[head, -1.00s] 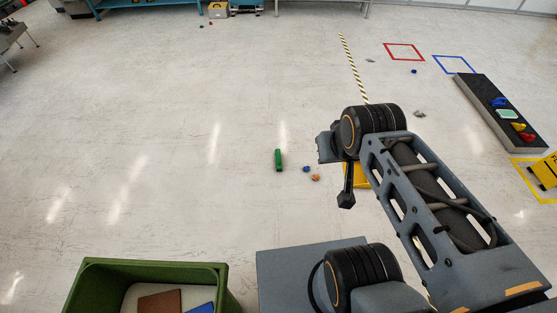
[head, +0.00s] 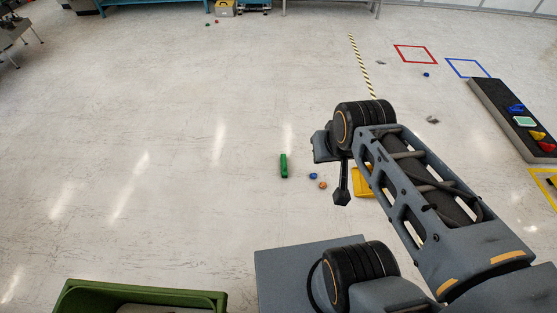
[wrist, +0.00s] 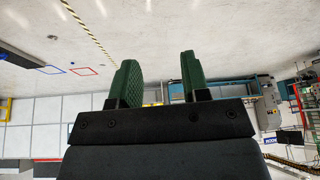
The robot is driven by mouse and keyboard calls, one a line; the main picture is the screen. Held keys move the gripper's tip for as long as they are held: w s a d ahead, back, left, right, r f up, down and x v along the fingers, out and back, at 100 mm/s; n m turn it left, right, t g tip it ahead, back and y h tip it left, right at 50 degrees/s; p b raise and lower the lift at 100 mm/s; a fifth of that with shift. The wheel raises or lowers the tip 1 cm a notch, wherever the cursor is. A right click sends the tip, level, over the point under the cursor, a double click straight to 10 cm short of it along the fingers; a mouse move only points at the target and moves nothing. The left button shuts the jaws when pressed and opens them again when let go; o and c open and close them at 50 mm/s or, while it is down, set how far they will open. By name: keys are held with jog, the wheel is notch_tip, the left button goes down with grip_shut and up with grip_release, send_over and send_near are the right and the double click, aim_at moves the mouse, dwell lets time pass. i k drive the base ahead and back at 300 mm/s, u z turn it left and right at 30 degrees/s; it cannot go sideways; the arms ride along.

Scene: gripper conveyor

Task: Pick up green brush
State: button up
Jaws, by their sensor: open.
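A small green block-like object (head: 283,165), which looks like the green brush, lies on the pale floor in the head view, left of my arm. In the head view the gripper's fingers cannot be made out.
A blue piece (head: 313,176) and an orange piece (head: 322,185) lie close to the green object. A yellow item (head: 362,183) is partly behind my arm. A green bin (head: 140,294) stands at the lower left. A dark conveyor (head: 500,112) holds several coloured items. The left floor is clear.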

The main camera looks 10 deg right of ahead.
aim_at(284, 166)
jog(key=u, duration=0.1)
jog(key=i, duration=2)
jog(key=z, duration=0.05)
